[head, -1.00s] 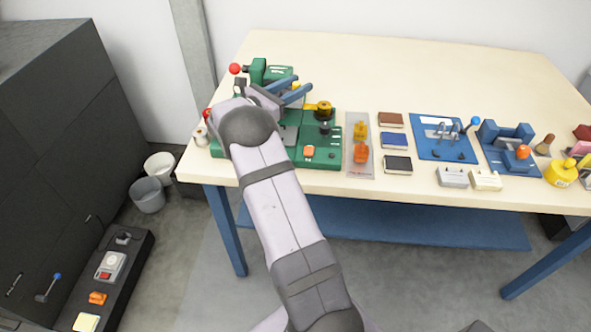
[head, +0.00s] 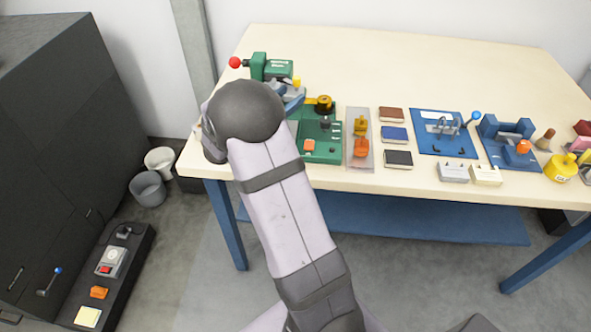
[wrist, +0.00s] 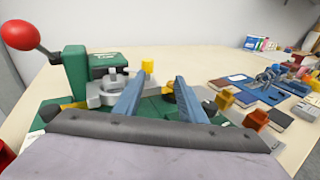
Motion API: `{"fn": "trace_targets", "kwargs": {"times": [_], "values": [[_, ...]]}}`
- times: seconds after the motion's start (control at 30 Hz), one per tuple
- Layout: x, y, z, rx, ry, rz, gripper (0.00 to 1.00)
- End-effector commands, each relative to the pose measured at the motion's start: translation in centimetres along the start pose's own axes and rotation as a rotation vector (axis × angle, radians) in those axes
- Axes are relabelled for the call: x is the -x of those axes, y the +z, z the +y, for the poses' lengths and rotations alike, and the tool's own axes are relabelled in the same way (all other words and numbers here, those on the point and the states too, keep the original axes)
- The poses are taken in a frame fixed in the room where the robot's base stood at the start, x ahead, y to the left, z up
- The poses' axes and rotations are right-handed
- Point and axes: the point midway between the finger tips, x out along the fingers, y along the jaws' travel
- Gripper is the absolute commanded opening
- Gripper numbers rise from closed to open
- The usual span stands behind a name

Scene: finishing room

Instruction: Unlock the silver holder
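A green machine (head: 321,140) stands at the left end of the table; a second view of it is in the wrist view (wrist: 76,72). A silver holder (wrist: 114,84) with a yellow knob (wrist: 147,66) sits beside its green upright. In the head view the holder is mostly hidden behind my arm. A lever with a red ball (wrist: 18,35) sticks out to the left, also visible in the head view (head: 235,62). My gripper (wrist: 161,79) has its two blue fingers apart with nothing between them. Its left finger appears close to the holder; contact cannot be told.
A grey strip (head: 350,160) with yellow and orange pieces lies right of the machine. Further right are several small books, a blue board (head: 428,142), a blue fixture (head: 497,150) and a yellow bottle (head: 560,168). The back of the table is clear.

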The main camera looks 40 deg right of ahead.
Motion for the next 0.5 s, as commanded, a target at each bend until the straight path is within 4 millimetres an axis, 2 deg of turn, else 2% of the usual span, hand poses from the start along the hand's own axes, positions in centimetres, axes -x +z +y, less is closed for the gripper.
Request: {"fn": "trace_targets", "kwargs": {"times": [0.07, 0.5], "values": [[0.6, 0.3, -1.3, -0.042, -0.041, 0.046, 0.37], [4.8, -1.4, -7.6, -0.282, -0.277, 0.282, 0.37]]}}
